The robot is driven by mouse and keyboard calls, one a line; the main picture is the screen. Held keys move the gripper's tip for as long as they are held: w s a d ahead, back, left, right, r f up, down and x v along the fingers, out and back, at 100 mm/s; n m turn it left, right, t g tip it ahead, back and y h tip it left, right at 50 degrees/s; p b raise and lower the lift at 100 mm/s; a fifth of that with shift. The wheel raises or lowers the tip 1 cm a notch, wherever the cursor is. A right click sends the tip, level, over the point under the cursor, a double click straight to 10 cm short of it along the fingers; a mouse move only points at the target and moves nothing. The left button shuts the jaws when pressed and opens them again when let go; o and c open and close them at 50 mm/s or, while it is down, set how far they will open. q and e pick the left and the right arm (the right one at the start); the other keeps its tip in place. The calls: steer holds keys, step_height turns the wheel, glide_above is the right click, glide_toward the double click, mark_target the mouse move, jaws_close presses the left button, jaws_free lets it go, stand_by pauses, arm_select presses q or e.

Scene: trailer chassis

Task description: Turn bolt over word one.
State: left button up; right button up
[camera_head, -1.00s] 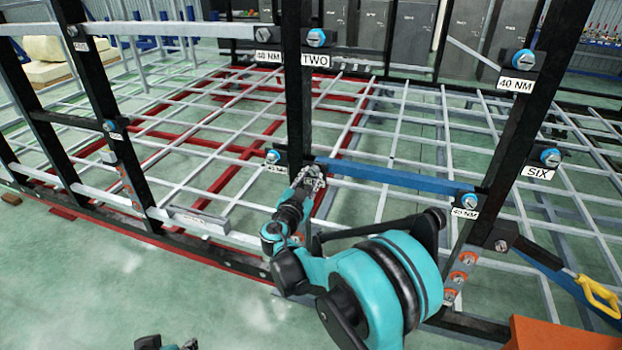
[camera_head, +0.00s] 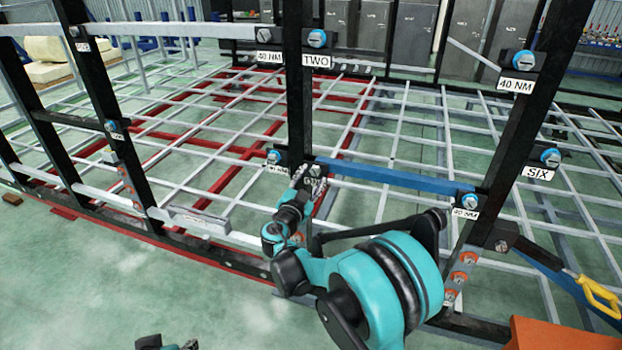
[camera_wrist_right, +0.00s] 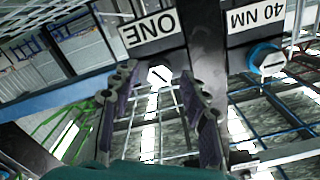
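In the right wrist view, the ONE label (camera_wrist_right: 150,28) shows upside down on a black plate. A light bolt head (camera_wrist_right: 158,75) with a dark slot sits at that plate's edge, next to the word. My right gripper (camera_wrist_right: 158,84) is open, its two dark fingers on either side of the bolt. I cannot tell whether they touch it. In the head view, my right gripper (camera_head: 311,182) is at the black post, at the left end of the blue bar, and partly covers the label. A bit of my left arm shows at the bottom edge; its gripper's state is unclear.
A blue-ringed bolt (camera_head: 274,157) with a 40 NM label is close left of my gripper. The blue bar (camera_head: 395,178) runs right to another blue-ringed bolt (camera_head: 467,200). The TWO label (camera_head: 317,61) is higher on the post. A yellow-handled tool (camera_head: 598,296) is at right.

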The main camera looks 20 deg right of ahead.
steer(key=v, duration=1.2)
stand_by(0.3)
